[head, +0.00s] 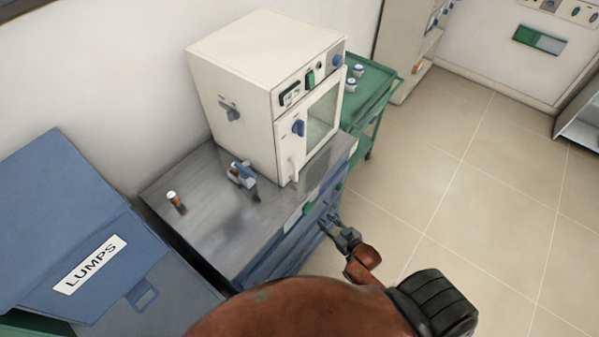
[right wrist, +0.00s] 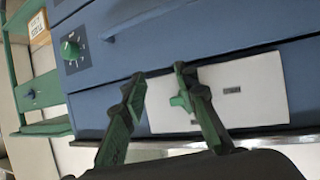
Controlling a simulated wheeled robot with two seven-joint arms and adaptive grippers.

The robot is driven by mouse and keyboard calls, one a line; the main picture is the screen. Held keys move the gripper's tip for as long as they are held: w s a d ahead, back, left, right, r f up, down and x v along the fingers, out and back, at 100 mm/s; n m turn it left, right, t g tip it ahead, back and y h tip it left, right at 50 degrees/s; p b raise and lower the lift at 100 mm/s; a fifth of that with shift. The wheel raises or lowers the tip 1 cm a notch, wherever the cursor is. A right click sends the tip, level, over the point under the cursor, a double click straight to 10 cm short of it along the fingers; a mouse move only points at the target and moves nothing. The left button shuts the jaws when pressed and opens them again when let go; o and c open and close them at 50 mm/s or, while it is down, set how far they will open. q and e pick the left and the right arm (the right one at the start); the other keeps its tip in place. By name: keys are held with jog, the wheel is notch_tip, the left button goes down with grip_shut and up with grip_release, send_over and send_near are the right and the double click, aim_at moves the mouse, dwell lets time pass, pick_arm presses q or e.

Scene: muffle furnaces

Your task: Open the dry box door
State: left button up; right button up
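The dry box appears to be the cream box (head: 260,85) standing on the metal-topped bench in the head view. Its front door (head: 318,118) has a window, a blue knob (head: 299,128) and a pale upright handle (head: 291,169); it looks shut. My right gripper (head: 335,228) is in front of the blue cabinet under the bench top, below and apart from the door. In the right wrist view my right gripper (right wrist: 158,78) has its fingers spread with nothing held between them. The dry box door is not visible there. My left gripper is in neither view.
The blue cabinet (right wrist: 210,35) carries a white panel (right wrist: 255,90) and a green knob (right wrist: 70,49). A blue-and-grey tool (head: 243,175) and a small orange-labelled bottle (head: 175,200) stand on the bench top (head: 205,222). A green cart (head: 372,90) is behind; floor right is clear.

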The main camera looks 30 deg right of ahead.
aim_at(297, 171)
jog(key=w+a+r+n+t+y, duration=0.1)
jog(key=w+a+r+t, duration=0.15)
jog(key=r, duration=0.95)
jog(key=w+a+r+t+y, duration=0.15)
jog(key=w+r, duration=0.25)
jog(key=r, duration=0.7)
jog(key=shift+t, duration=0.3)
jog(key=w, duration=0.2)
jog(key=w+a, duration=0.1)
jog(key=w, duration=0.4)
jog(key=shift+w+a+r, duration=0.1)
jog(key=shift+a, duration=0.3)
jog(key=shift+c, duration=0.6)
grip_shut()
